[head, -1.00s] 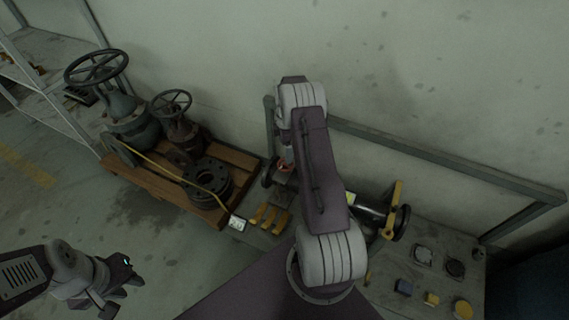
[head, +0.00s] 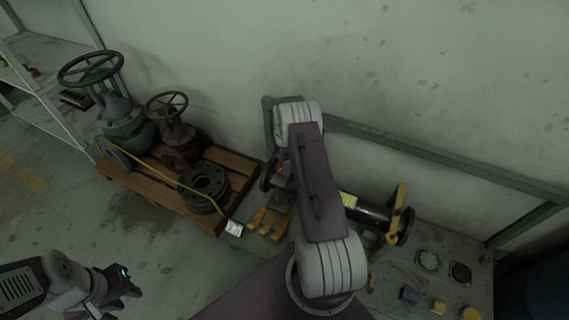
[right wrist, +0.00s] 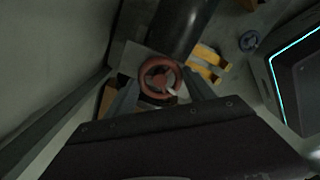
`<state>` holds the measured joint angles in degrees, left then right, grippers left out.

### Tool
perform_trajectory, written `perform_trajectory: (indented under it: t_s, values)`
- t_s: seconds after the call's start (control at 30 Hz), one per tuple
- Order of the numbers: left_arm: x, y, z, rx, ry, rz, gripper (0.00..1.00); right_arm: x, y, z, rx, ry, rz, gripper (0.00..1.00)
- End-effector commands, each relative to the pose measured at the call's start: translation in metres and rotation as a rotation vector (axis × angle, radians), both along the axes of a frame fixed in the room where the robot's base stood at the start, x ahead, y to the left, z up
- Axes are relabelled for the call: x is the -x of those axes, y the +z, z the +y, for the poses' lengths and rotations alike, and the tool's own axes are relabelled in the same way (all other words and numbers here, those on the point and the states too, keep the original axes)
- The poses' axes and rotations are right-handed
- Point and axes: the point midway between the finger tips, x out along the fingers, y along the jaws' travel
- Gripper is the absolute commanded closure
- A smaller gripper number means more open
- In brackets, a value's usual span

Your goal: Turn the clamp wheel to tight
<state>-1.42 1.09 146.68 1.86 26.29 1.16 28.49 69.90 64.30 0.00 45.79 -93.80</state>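The red clamp wheel (right wrist: 160,77) shows in the right wrist view, with spokes and a small light-coloured piece at its lower right. In the head view it is mostly hidden by my right arm. My right gripper (right wrist: 160,90) is at the wheel, with its grey fingers apart on the left and right of it. I cannot tell whether either finger touches the rim. A dark pipe body (head: 371,213) lies on the bench in the head view. My left gripper (head: 122,283) is at the lower left, away from the bench; its finger opening is unclear.
A wooden pallet (head: 150,196) at left holds valves with large handwheels and dark flanges (head: 203,181). Yellow pieces (head: 265,223) lie on the bench, and a yellow bar (head: 396,213) stands by the pipe. A rail (head: 430,162) runs along the wall behind.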

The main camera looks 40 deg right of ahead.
Motion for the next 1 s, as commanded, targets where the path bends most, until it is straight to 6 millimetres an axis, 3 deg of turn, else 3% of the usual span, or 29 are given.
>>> perform_trajectory:
  t_s: [0.43,1.0]
  values:
    - [0.000,0.010,0.000,0.000,0.000,0.000,0.70,0.000,0.003,0.000,0.000,-0.123,0.000,0.78]
    - [0.000,0.030,0.000,0.000,0.000,0.000,0.70,0.000,0.002,0.000,0.000,-0.646,0.000,0.78]
